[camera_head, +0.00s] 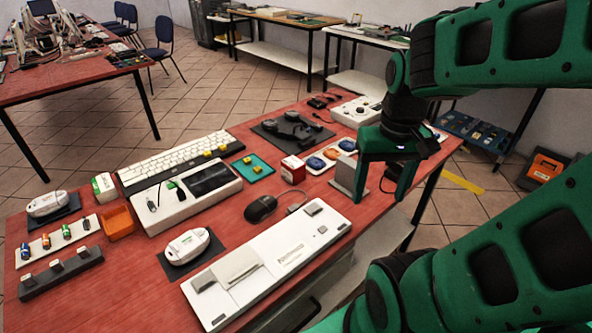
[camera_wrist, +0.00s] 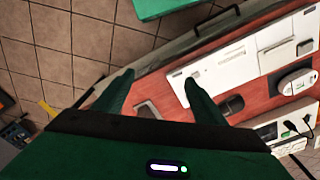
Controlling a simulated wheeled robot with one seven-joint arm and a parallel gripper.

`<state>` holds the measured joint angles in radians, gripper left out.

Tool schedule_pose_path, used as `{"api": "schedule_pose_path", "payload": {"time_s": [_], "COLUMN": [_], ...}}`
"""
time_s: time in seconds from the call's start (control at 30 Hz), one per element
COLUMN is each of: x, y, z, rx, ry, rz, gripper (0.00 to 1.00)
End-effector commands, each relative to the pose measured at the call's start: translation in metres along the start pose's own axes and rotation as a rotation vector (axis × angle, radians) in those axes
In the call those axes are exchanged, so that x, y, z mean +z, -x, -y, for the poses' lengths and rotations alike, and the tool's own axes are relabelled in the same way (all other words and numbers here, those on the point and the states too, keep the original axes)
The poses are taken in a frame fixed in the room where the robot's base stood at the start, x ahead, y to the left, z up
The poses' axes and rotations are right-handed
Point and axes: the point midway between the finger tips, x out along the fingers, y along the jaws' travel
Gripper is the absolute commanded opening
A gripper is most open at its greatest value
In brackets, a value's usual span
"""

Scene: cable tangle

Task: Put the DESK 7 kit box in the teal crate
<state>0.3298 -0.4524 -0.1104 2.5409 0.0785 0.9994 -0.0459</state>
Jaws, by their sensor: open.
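My gripper (camera_head: 380,196) is open and empty above the table's right edge, and its fingers also show in the wrist view (camera_wrist: 159,78). A grey upright block (camera_head: 347,176) stands just left of the fingers. I cannot read DESK 7 on any box. A small red and white box (camera_head: 293,169) stands left of the grey block, and a small green and white box (camera_head: 104,186) stands at the far left.
The red table (camera_head: 140,264) is crowded. A long white device (camera_head: 268,262) lies along the front, with a black mouse (camera_head: 260,208) behind it. A keyboard (camera_head: 180,160), an orange bin (camera_head: 118,222) and white pods on dark pads stand left. Tiled floor lies right of the table.

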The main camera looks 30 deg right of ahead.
Motion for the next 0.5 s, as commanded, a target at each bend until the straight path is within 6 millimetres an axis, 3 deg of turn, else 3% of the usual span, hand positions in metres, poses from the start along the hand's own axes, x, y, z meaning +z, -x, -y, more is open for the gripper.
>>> {"api": "schedule_pose_path", "payload": {"time_s": [0.17,0.3,0.5], "x": [-0.073,-0.138,-0.208], "y": [-0.011,-0.027,-0.051], "z": [0.027,0.06,0.108], "rx": [0.01,-0.014,-0.081], "ry": [0.172,0.346,0.536], "rz": [-0.078,-0.159,-0.264], "gripper": [0.65,0.65,0.65]}}
